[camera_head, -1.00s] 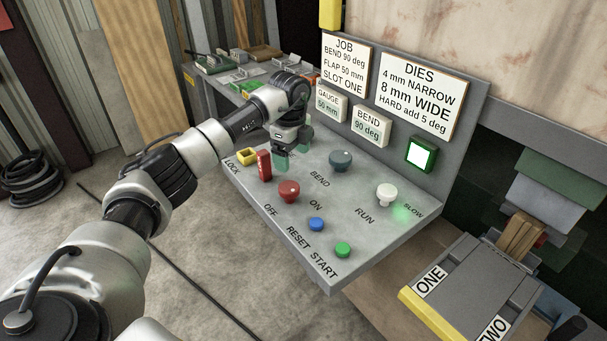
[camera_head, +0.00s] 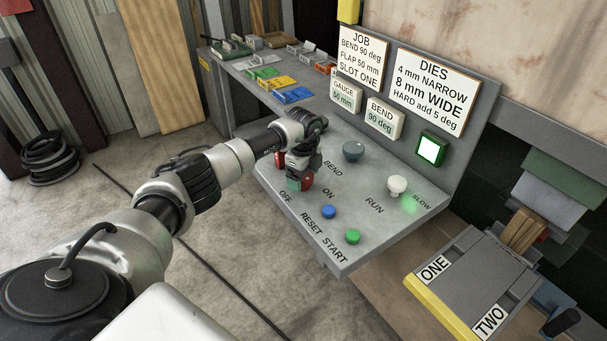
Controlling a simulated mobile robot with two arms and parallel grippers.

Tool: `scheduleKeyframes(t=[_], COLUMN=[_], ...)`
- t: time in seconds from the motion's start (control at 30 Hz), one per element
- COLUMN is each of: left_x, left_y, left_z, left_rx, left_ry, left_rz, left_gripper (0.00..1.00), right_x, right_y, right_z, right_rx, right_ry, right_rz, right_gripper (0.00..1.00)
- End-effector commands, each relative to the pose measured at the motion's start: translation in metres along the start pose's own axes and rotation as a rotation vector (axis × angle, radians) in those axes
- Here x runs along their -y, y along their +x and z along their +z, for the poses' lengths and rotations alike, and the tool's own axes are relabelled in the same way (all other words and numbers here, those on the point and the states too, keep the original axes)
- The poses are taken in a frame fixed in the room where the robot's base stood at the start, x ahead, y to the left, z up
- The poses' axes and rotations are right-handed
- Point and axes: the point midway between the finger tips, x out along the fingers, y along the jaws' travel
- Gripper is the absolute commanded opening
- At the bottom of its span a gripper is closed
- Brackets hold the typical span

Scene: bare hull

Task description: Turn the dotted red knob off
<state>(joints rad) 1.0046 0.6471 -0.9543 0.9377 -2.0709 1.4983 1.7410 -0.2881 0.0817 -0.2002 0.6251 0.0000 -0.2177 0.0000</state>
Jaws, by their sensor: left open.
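The red knob (camera_head: 308,181) sits on the grey sloped control panel (camera_head: 357,247), between the printed words OFF and ON. It is mostly hidden behind my left gripper (camera_head: 299,180), so its dot and setting cannot be read. My left gripper points down over the knob, with its teal fingertips open at the knob. Whether the fingers touch it I cannot tell. My right gripper is not in view.
A blue button (camera_head: 329,211), a green button (camera_head: 352,236), a white knob (camera_head: 397,185) and a grey knob (camera_head: 353,151) share the panel. A red block (camera_head: 279,160) is partly hidden behind my arm. A slotted tray (camera_head: 462,274) stands at right.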

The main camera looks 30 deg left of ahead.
Motion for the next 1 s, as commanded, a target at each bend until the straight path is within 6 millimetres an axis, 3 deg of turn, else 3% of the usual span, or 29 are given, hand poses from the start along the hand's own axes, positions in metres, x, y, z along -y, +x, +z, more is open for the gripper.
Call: scheduleKeyframes(t=[0.07,0.2,0.4,0.73,1.0], left_x=[0.0,0.0,0.0,0.001,0.001], left_y=[0.0,0.0,-0.001,0.0,0.001], left_z=[0.0,0.0,0.0,0.0,0.001], left_rx=[0.0,0.0,-0.001,-0.001,0.0], left_ry=[0.0,0.0,0.0,0.054,0.235], left_rz=[0.0,0.0,0.0,-0.002,-0.004], left_gripper=[0.84,0.64,0.35,0.35,0.35], right_x=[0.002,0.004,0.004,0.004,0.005], right_y=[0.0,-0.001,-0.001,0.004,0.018], right_z=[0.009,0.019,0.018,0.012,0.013], right_rx=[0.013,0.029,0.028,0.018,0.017], right_ry=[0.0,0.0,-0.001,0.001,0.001], right_rz=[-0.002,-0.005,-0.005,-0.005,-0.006], right_gripper=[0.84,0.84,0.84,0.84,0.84])
